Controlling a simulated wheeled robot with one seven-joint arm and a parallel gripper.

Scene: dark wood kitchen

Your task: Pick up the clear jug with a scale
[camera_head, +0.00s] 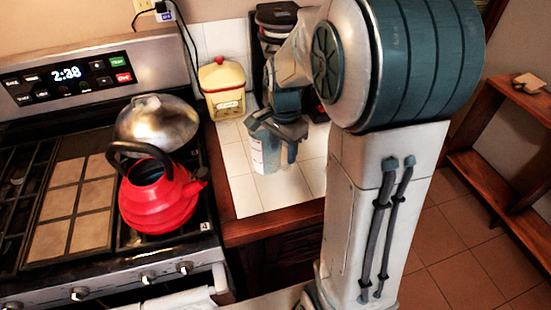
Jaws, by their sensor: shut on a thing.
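The clear jug (265,154) stands upright, or nearly so, at the white tiled counter, right of the stove. It looks pale bluish and see-through; its scale is too small to read. My gripper (277,135) is over the jug from above, with its dark fingers at the jug's upper part, shut on it. One finger reaches down on the jug's right side. My gripper hides much of the jug's top. I cannot tell whether the jug's base touches the tiles.
A dark coffee machine (275,22) stands behind my arm. A red kettle (158,195) and a metal pot (157,122) sit on the stove. Bare tiles (262,190) lie in front of the jug.

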